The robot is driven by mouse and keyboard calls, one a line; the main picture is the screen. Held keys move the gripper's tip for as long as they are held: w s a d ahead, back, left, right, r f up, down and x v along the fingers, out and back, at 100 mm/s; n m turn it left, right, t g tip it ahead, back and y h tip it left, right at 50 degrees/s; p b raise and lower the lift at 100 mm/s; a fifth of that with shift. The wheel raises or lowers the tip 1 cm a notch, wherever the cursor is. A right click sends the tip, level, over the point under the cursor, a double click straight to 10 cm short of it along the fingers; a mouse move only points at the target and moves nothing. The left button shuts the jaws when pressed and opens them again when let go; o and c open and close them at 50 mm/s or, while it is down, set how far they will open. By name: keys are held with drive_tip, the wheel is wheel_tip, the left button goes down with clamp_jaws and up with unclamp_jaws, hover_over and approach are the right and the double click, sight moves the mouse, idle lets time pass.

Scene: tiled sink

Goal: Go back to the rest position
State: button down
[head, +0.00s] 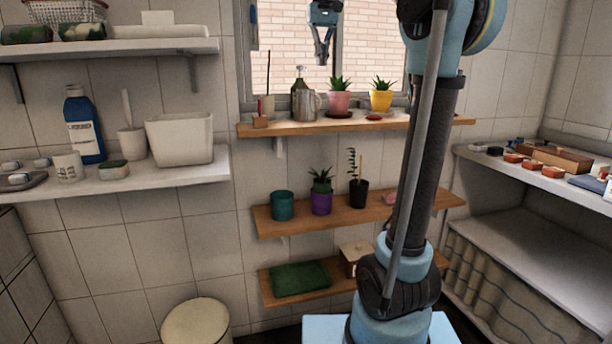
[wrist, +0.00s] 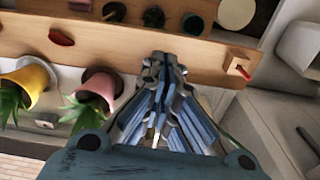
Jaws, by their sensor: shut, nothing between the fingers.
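My gripper (head: 322,47) hangs high at the top centre of the head view, in front of the window and above the wooden shelf with the pots. Its fingers are together and point down, with nothing between them. In the wrist view my gripper (wrist: 160,92) shows in the middle, shut and empty, with the wooden shelf beyond the fingertips. My arm stands upright at the right of centre in the head view.
Lower wooden shelves hold a teal pot (head: 283,205) and a green cloth (head: 300,278). A white shelf (head: 205,172) is left; a counter (head: 500,165) is right.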

drive_tip(key=s+d+f, duration=0.4)
drive_tip(key=s+f, duration=0.5)
drive_tip(key=f, duration=0.7)
drive_tip(key=s+d+f+m+t, duration=0.1)
drive_tip(key=s+d+f, duration=0.4)
drive_tip(key=f, duration=1.2)
drive_tip(key=s+d+f+m, duration=0.1)
drive_tip(key=s+d+f, duration=0.4)
drive_tip(key=s+f, duration=0.8)
wheel_tip(320, 180, down, 4)
drive_tip(key=shift+s+d+f+t, duration=0.15)
drive_tip(key=shift+s+d+t, duration=0.05)
drive_tip(key=shift+s+t, duration=0.15)
drive_tip(key=shift+w+f, duration=0.2)
drive_tip(key=shift+w, duration=0.25)
